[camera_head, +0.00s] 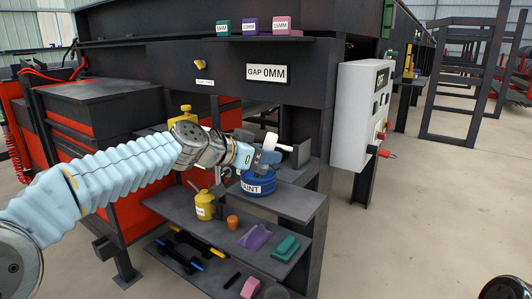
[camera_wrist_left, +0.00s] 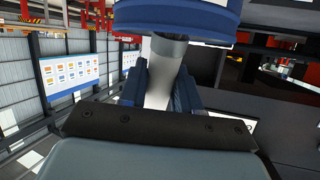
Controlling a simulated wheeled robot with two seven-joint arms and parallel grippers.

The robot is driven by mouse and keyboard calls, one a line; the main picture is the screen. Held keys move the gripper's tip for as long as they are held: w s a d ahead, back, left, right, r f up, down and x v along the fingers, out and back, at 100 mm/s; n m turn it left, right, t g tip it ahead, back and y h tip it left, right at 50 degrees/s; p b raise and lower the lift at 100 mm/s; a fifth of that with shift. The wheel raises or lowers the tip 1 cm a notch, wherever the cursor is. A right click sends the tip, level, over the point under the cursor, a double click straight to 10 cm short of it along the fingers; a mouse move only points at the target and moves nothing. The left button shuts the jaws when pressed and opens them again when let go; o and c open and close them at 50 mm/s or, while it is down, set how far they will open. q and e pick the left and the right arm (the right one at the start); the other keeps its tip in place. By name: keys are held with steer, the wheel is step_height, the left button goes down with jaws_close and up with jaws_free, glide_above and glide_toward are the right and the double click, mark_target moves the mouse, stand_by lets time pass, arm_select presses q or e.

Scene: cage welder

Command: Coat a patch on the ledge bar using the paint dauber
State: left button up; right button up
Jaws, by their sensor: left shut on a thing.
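My left gripper (camera_head: 262,157) is shut on the pale grey handle of the paint dauber (camera_head: 270,141), just above the blue paint pot (camera_head: 258,188) on the upper shelf. In the left wrist view the handle (camera_wrist_left: 163,75) stands between the dark fingers of my left gripper (camera_wrist_left: 168,92). Its far end meets or passes behind a large blue round body (camera_wrist_left: 175,14); I cannot tell whether this is the pot. The dauber's tip is hidden. A long dark ledge (camera_head: 180,41) runs across the machine front above. My right gripper is out of view.
Shelves below hold a yellow can (camera_head: 205,206), an orange cup (camera_head: 232,222), a purple piece (camera_head: 255,237) and a green block (camera_head: 287,248). Spacer blocks (camera_head: 249,25) stand on the ledge. A white control box (camera_head: 360,115) juts out at right. The floor at right is open.

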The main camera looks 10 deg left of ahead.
mark_target(266, 140)
arm_select(q)
steer(key=shift+f+b, duration=0.6)
steer(key=shift+b, duration=0.15)
stand_by(1.0)
steer(key=shift+r, duration=0.1)
stand_by(0.4)
step_height(266, 140, up, 5)
steer(key=p, duration=0.3)
steer(key=shift+r+p, duration=0.35)
steer(key=shift+r, duration=0.6)
